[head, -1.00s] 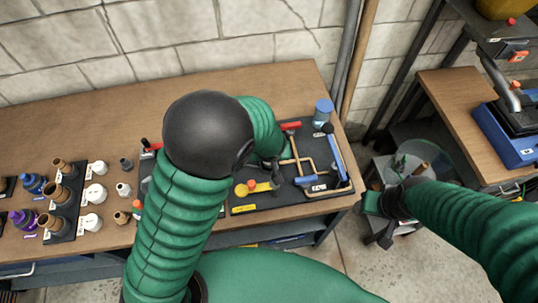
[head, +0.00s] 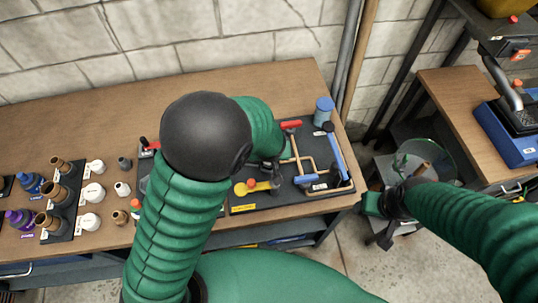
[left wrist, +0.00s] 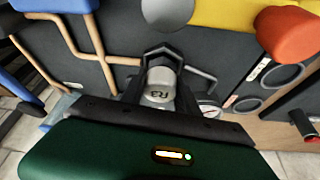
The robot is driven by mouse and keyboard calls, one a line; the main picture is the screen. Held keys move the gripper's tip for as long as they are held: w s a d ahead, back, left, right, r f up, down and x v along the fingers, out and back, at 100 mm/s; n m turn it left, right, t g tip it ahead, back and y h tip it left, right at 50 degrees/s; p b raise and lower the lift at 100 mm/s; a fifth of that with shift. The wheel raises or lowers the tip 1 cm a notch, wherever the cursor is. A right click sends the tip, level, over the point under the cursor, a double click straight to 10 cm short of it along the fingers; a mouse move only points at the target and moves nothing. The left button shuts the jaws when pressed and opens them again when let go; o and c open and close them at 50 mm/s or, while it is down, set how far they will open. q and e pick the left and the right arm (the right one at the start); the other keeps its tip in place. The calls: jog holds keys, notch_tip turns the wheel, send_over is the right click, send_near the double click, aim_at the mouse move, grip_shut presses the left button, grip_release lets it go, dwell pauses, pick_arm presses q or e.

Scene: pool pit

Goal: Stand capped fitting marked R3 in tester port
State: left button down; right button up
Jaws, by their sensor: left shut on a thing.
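A grey metallic fitting marked R3 (left wrist: 160,88) is held in my left gripper (left wrist: 163,72), whose dark fingers are closed around it in the left wrist view. Its far end is hidden by the fingers. A rounded grey part (left wrist: 167,12) lies just beyond the fingers; I cannot tell whether it is the tester port. In the head view, the left hand is over the dark pipe board (head: 242,208), mostly hidden by my own arm. My right gripper (head: 372,206) is off the bench's right end; its jaws are not clear.
Several bottles and white caps (head: 94,191) stand at left. The back of the wooden bench (head: 70,120) is clear. A bucket (head: 440,165) stands right.

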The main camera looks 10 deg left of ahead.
pick_arm(q)
jog(key=shift+f, duration=0.35)
jog(key=shift+r+b, duration=0.15)
jog(key=shift+b, duration=0.15)
jog(key=c, duration=0.8)
grip_release()
jog(key=shift+c, duration=0.2)
jog(key=shift+o, duration=0.4)
jog(key=o, duration=0.3)
jog(key=shift+o, duration=0.2)
jog(key=shift+r, duration=0.1)
notch_tip(320, 180, up, 8)
jog(key=p, duration=0.6)
